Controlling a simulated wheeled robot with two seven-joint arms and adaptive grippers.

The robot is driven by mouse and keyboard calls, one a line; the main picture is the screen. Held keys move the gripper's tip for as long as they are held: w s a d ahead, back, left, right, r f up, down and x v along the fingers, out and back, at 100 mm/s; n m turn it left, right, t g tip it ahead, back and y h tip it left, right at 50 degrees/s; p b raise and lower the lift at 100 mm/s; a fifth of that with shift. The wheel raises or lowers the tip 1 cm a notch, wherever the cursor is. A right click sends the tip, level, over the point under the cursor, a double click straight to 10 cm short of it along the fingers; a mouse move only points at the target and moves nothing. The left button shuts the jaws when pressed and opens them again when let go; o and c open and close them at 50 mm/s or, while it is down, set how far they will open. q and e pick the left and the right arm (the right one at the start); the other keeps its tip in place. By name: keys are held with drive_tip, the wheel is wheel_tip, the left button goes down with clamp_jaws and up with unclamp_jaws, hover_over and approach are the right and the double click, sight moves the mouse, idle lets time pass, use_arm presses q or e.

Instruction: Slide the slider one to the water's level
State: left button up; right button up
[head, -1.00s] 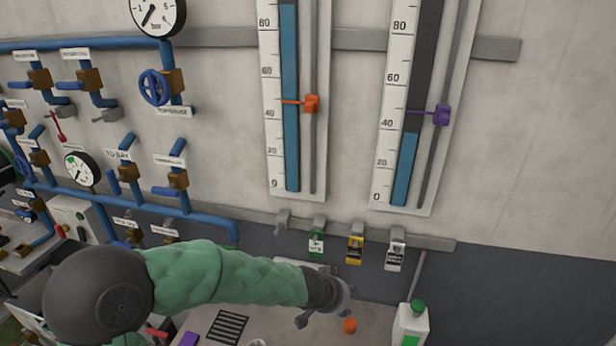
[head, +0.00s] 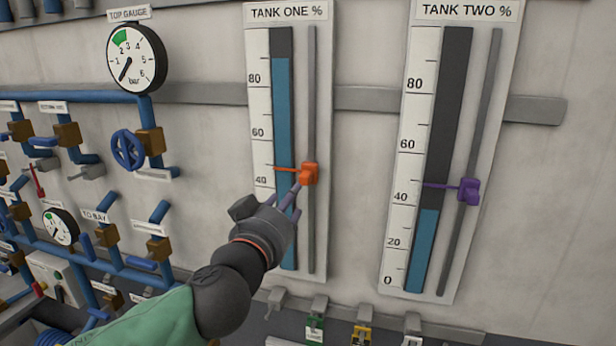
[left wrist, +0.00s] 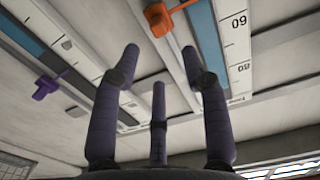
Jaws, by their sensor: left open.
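Slider one, an orange knob (head: 309,174) with a thin pointer, sits on its rail beside the TANK ONE gauge (head: 283,110). Its pointer is a little above 40, while the blue water column reaches well above 80. My left gripper (head: 291,197) is just below and left of the knob, with its fingers spread and empty. In the left wrist view the orange knob (left wrist: 160,18) lies beyond the open fingertips (left wrist: 161,58). I cannot tell whether a finger touches it. My right gripper is not in view.
The TANK TWO gauge (head: 425,200) stands to the right, with a purple slider (head: 469,191) slightly above its water level. Blue pipes, a blue valve wheel (head: 127,150) and a TOP GAUGE dial (head: 134,58) are at left. Hanging tags (head: 316,326) line a rail below.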

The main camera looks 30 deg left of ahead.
sight(303, 181)
use_arm(q)
drive_tip(key=p+x, duration=0.1)
drive_tip(key=x, duration=0.6)
drive_tip(key=shift+w, duration=0.3)
drive_tip(key=shift+w+a+r+p, duration=0.15)
drive_tip(key=shift+w+p, duration=0.15)
drive_tip(key=shift+w, duration=0.4)
drive_tip(key=shift+w+a, duration=0.1)
drive_tip(key=shift+w, duration=0.25)
drive_tip(key=shift+s, duration=0.15)
clamp_jaws()
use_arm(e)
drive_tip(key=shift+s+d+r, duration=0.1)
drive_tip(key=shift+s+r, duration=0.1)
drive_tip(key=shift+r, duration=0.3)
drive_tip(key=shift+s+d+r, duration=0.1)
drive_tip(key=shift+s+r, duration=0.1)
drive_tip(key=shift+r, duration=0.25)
use_arm(q)
unclamp_jaws()
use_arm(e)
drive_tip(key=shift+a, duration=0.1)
